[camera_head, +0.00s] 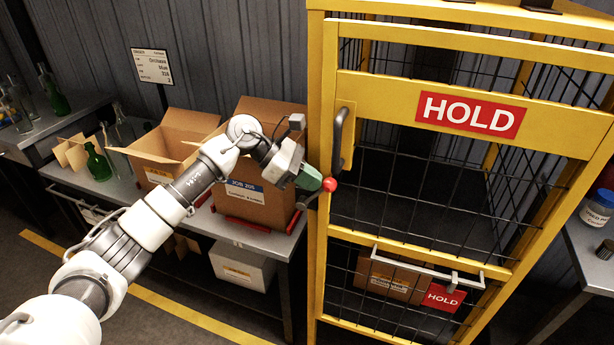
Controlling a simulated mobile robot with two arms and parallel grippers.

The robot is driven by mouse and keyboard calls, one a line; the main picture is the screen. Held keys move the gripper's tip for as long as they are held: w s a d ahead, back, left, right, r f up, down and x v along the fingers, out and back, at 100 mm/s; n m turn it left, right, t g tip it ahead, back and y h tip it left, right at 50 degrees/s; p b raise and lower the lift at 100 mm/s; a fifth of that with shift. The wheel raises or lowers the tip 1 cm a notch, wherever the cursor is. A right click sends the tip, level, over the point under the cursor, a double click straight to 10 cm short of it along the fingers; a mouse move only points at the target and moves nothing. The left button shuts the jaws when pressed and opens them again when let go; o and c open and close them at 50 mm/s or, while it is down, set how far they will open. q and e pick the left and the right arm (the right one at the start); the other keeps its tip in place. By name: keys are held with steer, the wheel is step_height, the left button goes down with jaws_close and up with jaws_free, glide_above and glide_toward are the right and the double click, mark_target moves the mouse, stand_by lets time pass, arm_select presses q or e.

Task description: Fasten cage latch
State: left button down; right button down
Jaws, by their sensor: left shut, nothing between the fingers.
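The yellow cage (319,120) with black mesh fills the right half of the view, and its door appears closed against the left post. A red HOLD sign (470,115) is on the door's upper bar. A dark handle (339,138) is on the door's left side. The latch shows as a red ball knob (329,185) at the left post, below the handle. My left gripper (318,184) is shut and empty, its tip right beside the red knob; I cannot tell whether they touch. The latch's other parts are mostly hidden. My right gripper is not in view.
A grey table (272,240) left of the cage holds open cardboard boxes (162,150) and green bottles (97,162). A box and a second HOLD sign (442,297) are inside the lower cage. A white jar (597,207) stands on the right table.

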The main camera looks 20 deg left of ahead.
arm_select(q)
steer(key=shift+d+f+y, duration=0.15)
steer(key=shift+d+y, duration=0.3)
steer(key=shift+y, duration=0.15)
steer(key=shift+b+x, duration=0.8)
steer(key=shift+b, duration=0.25)
steer(key=shift+s+d, duration=0.1)
steer(key=shift+r, duration=0.25)
